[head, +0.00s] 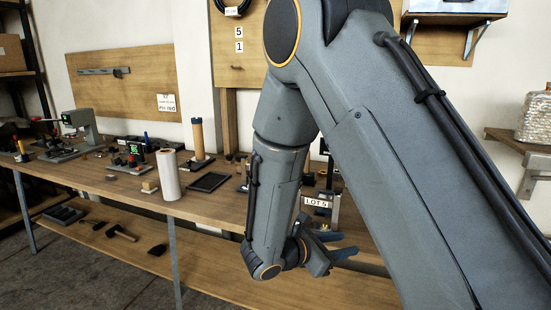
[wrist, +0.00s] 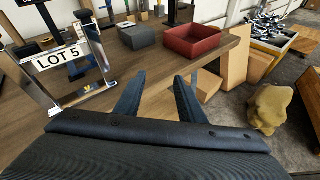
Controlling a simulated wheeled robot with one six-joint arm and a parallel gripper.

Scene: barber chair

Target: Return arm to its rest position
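My arm fills the right and middle of the head view, folded down in front of the wooden workbench (head: 118,189). My gripper (head: 345,247) hangs near the bench's front edge, partly hidden by my wrist. In the wrist view, its two dark fingers (wrist: 160,95) are spread apart with nothing between them. The bench edge shows behind and below the fingers. I cannot tell from these frames whether the fingers touch the bench.
A metal stand with a "LOT 5" sign (wrist: 62,60) is close on the left. A red tray (wrist: 193,42) and grey box (wrist: 136,36) sit on the bench ahead. A yellowish lumpy thing (wrist: 268,108) lies right. A paper roll (head: 168,175) stands left.

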